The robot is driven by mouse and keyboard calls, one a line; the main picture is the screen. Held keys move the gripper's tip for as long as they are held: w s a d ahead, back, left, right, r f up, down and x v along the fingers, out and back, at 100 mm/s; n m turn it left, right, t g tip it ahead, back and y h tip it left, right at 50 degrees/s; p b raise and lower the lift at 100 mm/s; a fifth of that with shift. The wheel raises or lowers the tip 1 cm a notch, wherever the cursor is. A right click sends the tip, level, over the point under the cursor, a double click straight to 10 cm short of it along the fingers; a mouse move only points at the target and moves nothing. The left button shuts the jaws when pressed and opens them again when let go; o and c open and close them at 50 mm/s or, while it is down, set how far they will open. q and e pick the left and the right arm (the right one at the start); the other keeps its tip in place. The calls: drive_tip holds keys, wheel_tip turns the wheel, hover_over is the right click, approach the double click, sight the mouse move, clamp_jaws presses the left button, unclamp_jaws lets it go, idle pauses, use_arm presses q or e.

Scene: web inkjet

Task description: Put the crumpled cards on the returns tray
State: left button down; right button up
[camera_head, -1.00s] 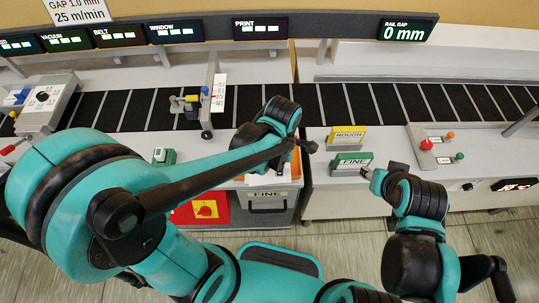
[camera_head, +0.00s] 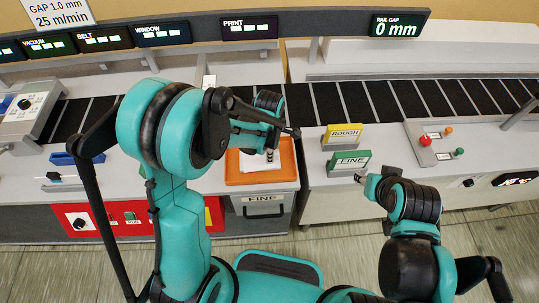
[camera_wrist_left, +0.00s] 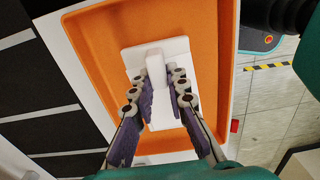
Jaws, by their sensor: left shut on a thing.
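An orange tray (camera_head: 240,178) stands on the counter above a bin labelled FINE. It fills most of the left wrist view (camera_wrist_left: 95,35). Inside it shows flat white card (camera_wrist_left: 135,55). My left gripper (camera_wrist_left: 164,82) is over the tray, its fingers shut on a small white piece (camera_wrist_left: 156,66), which looks like a card. Whether that piece touches the flat white card below is hard to tell. In the head view my left gripper (camera_head: 270,154) is small and partly hidden by its arm. My right gripper (camera_head: 361,179) is beside the green FINE block; its fingers are too small to read.
A yellow ROUGH block (camera_head: 342,134) and a green FINE block (camera_head: 348,161) stand right of the tray. A dark belt (camera_head: 400,98) runs behind. A button box (camera_head: 437,142) is at the right. A blue-handled part (camera_head: 75,158) lies at the left.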

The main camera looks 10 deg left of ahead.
use_arm(q)
drive_tip(key=shift+r, duration=0.1)
drive_tip(key=shift+s, duration=0.1)
drive_tip(key=c, duration=1.5)
unclamp_jaws()
